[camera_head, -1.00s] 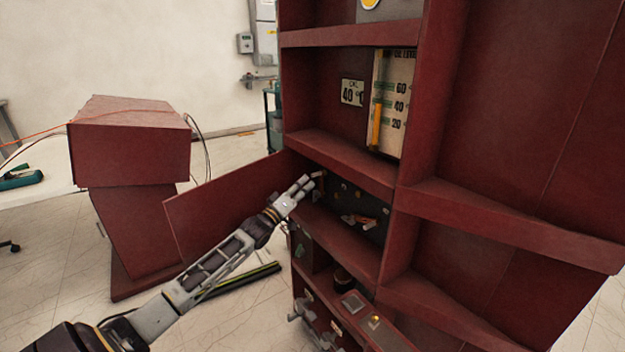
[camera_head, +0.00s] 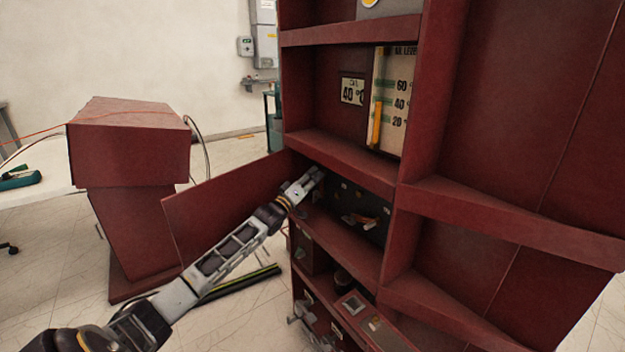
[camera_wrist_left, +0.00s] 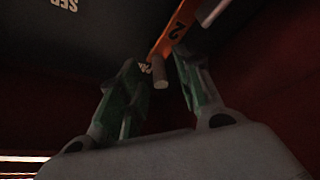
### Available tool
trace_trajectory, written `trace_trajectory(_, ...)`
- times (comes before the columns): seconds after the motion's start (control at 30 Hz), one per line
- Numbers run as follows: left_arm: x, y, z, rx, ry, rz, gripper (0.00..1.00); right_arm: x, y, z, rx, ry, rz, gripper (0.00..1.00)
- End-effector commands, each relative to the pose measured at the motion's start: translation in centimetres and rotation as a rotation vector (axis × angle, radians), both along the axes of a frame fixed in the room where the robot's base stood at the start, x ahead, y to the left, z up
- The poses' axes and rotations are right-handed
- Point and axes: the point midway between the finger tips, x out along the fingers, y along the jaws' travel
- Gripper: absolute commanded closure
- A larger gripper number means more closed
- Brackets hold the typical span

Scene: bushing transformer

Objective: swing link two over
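Link two is an orange bar marked "2" (camera_wrist_left: 178,27) at the top of the left wrist view, with a short grey peg (camera_wrist_left: 159,73) at its lower end. My left gripper (camera_wrist_left: 160,62) has its two green-grey fingers spread on either side of the peg, with space showing on both sides. In the head view my left gripper (camera_head: 316,175) reaches into the upper left of the open compartment, in front of the dark terminal panel (camera_head: 345,207), and hides link two there. Another orange link (camera_head: 362,220) shows on the panel's lower part. My right gripper is out of view.
The open red door (camera_head: 225,205) stands left of the compartment, behind my forearm. A red shelf edge (camera_head: 340,160) runs just above the gripper, and the compartment floor (camera_head: 345,240) lies below. A red pedestal (camera_head: 130,150) stands at the left.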

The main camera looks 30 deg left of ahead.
Motion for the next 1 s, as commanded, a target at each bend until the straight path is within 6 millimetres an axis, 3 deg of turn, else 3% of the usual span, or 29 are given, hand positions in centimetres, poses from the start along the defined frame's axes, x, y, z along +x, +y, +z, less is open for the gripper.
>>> trace_trajectory(0.47,0.4,0.0,0.1,0.0,0.001,0.0,0.65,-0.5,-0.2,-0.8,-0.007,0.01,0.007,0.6)
trace_trajectory(0.73,0.4,-0.1,0.1,0.0,0.001,-0.001,0.99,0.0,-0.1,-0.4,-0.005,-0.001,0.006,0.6)
trace_trajectory(1.0,0.4,0.0,0.1,0.0,0.001,0.0,1.0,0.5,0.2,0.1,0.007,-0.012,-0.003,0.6)
